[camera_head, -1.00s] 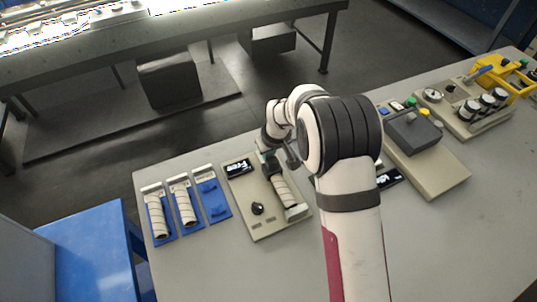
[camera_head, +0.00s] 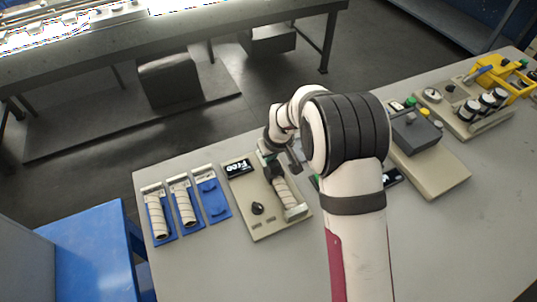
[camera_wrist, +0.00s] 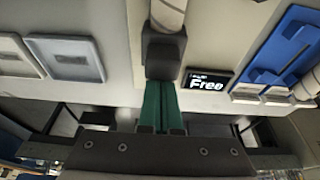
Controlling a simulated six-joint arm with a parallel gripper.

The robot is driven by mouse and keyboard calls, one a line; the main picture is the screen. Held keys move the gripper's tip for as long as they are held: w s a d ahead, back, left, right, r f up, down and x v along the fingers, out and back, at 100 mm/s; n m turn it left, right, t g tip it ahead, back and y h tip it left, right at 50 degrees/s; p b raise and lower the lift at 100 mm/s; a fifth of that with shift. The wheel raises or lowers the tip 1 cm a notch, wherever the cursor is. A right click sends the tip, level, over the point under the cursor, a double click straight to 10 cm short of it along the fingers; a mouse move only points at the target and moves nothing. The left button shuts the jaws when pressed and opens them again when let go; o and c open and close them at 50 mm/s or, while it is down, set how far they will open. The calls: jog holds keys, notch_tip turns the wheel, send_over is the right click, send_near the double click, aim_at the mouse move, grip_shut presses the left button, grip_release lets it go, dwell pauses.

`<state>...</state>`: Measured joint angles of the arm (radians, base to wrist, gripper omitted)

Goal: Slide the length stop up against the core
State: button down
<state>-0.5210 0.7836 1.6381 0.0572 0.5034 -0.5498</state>
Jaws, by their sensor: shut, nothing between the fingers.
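The striped white core (camera_head: 284,191) lies along the beige panel (camera_head: 240,192) in the head view. Its end also shows at the top of the wrist view (camera_wrist: 168,14). The dark block that looks like the length stop (camera_wrist: 163,56) sits at the core's near end in the wrist view, with no clear gap between them. It is small and partly covered in the head view (camera_head: 277,171). My gripper (camera_wrist: 162,86) has its green fingers together, empty, right behind the block on the side away from the core. I cannot tell whether the fingertips touch it.
The panel's display (camera_wrist: 208,81) reads "Free", and a black knob (camera_head: 257,208) stands beside the core. Blue trays (camera_head: 212,198), two holding striped rolls, lie to the left. A grey box device (camera_head: 413,134) stands to the right. The table front (camera_head: 440,250) is clear.

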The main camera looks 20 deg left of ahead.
dwell(0.4)
notch_tip(320, 180, up, 8)
dwell(1.1)
